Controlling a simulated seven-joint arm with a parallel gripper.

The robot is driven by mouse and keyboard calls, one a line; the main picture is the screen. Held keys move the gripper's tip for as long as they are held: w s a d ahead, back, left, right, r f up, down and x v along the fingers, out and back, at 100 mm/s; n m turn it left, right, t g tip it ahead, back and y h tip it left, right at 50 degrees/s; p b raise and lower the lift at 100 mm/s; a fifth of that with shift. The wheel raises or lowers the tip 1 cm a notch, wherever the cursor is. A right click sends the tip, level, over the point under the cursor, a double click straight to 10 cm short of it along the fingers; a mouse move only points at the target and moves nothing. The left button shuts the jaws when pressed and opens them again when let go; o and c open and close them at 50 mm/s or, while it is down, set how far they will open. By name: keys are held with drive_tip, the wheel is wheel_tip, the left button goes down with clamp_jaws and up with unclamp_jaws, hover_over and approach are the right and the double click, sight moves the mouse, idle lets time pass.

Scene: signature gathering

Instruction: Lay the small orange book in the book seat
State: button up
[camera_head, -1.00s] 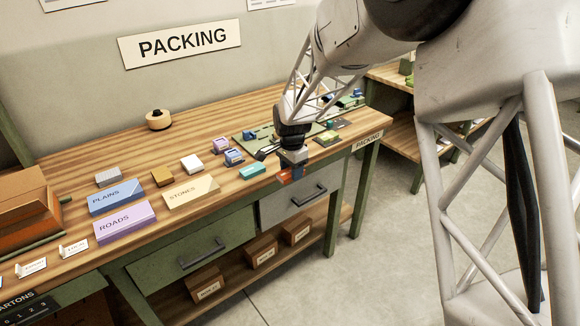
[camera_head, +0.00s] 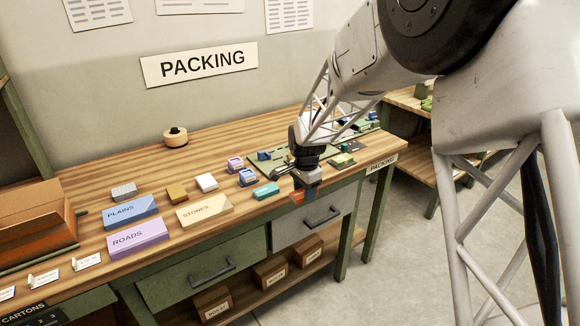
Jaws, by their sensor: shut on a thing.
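My gripper (camera_head: 305,190) points down at the front edge of the packing table (camera_head: 110,267), near its right end. It is shut on a small orange thing, seemingly the small orange book (camera_head: 297,197), which shows only as a patch at the fingertips and is partly hidden by them. It hangs just in front of the table edge, above the grey drawer. A green board (camera_head: 262,166) with several small items lies behind the gripper, partly hidden by my arm. I cannot tell which place is the book seat.
A teal block (camera_head: 266,190) lies just left of the gripper. Blue PLAINS (camera_head: 130,211), purple ROADS (camera_head: 139,238) and cream STONES (camera_head: 205,210) boxes lie further left. A large orange-brown box (camera_head: 35,220) stands at the left end. Bare wood lies behind the small blocks.

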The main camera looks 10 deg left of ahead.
wheel_tip(320, 180, up, 6)
hover_over(283, 153)
drive_tip(key=shift+w+r, duration=0.1)
idle(0.6)
drive_tip(key=shift+f, duration=2.5)
drive_tip(key=shift+f, duration=0.1)
drive_tip(key=shift+f, duration=2.4)
drive_tip(key=shift+f, duration=0.1)
drive_tip(key=o, duration=0.9)
